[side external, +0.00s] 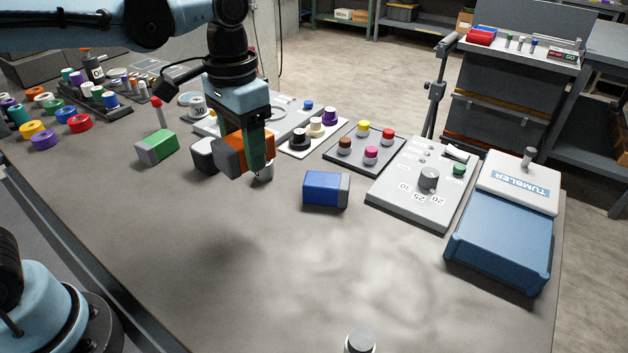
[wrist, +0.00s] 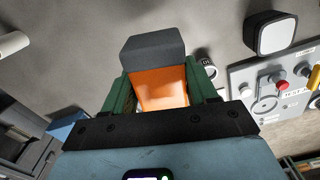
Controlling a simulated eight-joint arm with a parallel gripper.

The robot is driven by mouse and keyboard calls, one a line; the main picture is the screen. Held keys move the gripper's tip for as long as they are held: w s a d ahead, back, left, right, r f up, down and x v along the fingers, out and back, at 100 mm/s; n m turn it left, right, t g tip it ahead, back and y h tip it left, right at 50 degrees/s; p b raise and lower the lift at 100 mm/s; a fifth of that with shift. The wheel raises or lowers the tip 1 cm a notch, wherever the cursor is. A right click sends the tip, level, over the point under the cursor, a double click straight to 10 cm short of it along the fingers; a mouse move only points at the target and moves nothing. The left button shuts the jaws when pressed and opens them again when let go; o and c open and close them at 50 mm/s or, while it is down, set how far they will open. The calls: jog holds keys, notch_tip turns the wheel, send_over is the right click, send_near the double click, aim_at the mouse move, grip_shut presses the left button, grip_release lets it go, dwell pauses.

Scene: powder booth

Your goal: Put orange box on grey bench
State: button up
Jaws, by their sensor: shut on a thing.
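My gripper (side external: 250,165) points down with its green fingers shut on the orange box (side external: 231,156). In the wrist view the orange box (wrist: 160,88) sits between the two green fingers (wrist: 160,92), with its dark grey end (wrist: 153,50) sticking out past them. Part of the box is hidden behind the near finger in the side view. The grey bench (side external: 190,285) spreads below and around my gripper. The box appears held over the bench; the size of any gap under it is hard to tell.
A green box (side external: 157,147) and a white-and-dark box (side external: 204,155) stand left of my gripper, a blue box (side external: 325,189) to the right. Control panels (side external: 421,185) and a blue tumbler (side external: 503,225) line the right. The front middle of the bench is largely clear.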

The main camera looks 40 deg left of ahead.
jog(key=s+d+f+m, duration=0.1)
jog(key=s+d+m, duration=0.3)
jog(key=d, duration=0.8)
jog(key=s+d+m, duration=0.4)
jog(key=s+d, duration=0.3)
jog(key=d, duration=0.6)
jog(key=shift+f, duration=0.35)
send_over(360, 276)
notch_tip(360, 276, down, 7)
jog(key=shift+f, duration=1.8)
jog(key=shift+f, duration=0.1)
